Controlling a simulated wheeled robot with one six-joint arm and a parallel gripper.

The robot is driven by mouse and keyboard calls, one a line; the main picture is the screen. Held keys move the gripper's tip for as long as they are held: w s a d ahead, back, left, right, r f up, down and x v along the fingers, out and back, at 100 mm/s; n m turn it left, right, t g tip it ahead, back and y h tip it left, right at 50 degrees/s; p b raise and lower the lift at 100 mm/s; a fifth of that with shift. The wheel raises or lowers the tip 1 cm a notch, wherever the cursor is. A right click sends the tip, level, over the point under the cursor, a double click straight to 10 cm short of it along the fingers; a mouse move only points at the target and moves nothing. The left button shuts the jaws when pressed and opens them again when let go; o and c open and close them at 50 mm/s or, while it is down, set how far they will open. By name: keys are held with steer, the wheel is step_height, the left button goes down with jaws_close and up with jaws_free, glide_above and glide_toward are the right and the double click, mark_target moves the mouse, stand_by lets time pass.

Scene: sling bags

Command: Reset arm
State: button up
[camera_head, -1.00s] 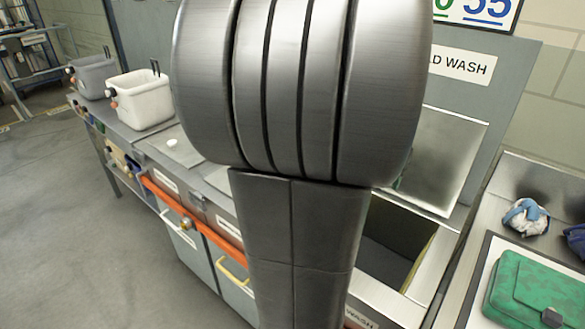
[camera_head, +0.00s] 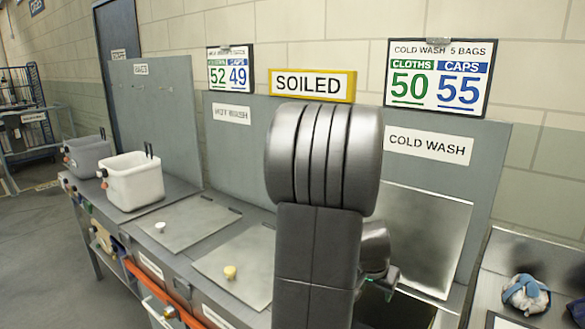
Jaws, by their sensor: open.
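My arm rises in front of the camera, and its dark grey links cover the middle of the view. The end of my arm with my gripper (camera_head: 386,284) shows in part behind the upright link, over the cold wash opening (camera_head: 412,312). The gripper is small and mostly hidden; it is open, and I see nothing held in it.
A bench carries a white bin (camera_head: 133,184), a grey bin (camera_head: 88,156) and two closed lids with a white knob (camera_head: 160,227) and a yellow knob (camera_head: 230,272). A blue-and-white cloth bundle (camera_head: 526,294) lies at right. Signboards (camera_head: 438,77) hang behind.

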steer(key=shift+r+p, duration=1)
steer(key=shift+r, duration=0.2)
